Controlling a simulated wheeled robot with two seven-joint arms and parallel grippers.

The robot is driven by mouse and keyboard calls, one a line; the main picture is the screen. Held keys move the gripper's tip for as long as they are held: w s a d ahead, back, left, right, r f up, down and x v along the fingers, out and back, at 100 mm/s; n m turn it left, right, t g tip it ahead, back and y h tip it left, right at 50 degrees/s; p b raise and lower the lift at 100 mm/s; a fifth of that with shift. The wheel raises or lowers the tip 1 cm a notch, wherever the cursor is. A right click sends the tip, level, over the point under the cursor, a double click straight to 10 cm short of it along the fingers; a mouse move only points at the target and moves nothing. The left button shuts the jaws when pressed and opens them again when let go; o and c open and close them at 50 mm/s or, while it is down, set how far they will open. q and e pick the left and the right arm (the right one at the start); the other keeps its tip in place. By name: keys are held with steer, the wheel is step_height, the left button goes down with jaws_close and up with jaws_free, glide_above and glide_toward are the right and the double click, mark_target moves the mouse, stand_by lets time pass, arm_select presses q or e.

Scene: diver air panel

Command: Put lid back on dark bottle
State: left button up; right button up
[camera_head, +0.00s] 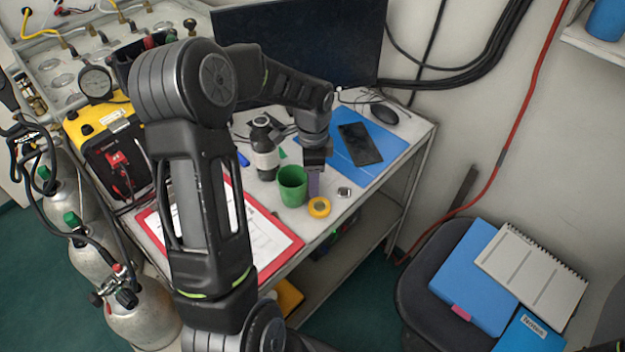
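A dark bottle (262,150) with a pale label stands upright on the table behind the green cup. Its top is dark, and I cannot tell whether a lid sits on it. No lid can be made out for certain; a small silver-and-dark item (344,192) lies near the table's front edge. My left gripper (314,188) points down just right of the green cup, to the right of the bottle and nearer to me. Its fingers are seen edge-on, so I cannot tell whether they are open or hold anything. My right gripper is not in view.
A green cup (292,186) and a yellow ring (319,207) are close to my gripper. A phone (360,144) lies on a blue mat (393,148), with a mouse (384,114) behind. A red clipboard (287,253) is at front left, a monitor (345,45) at the back.

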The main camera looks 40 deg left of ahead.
arm_select(q)
steer(key=shift+f, duration=0.2)
stand_by(0.5)
jaws_close()
stand_by(0.4)
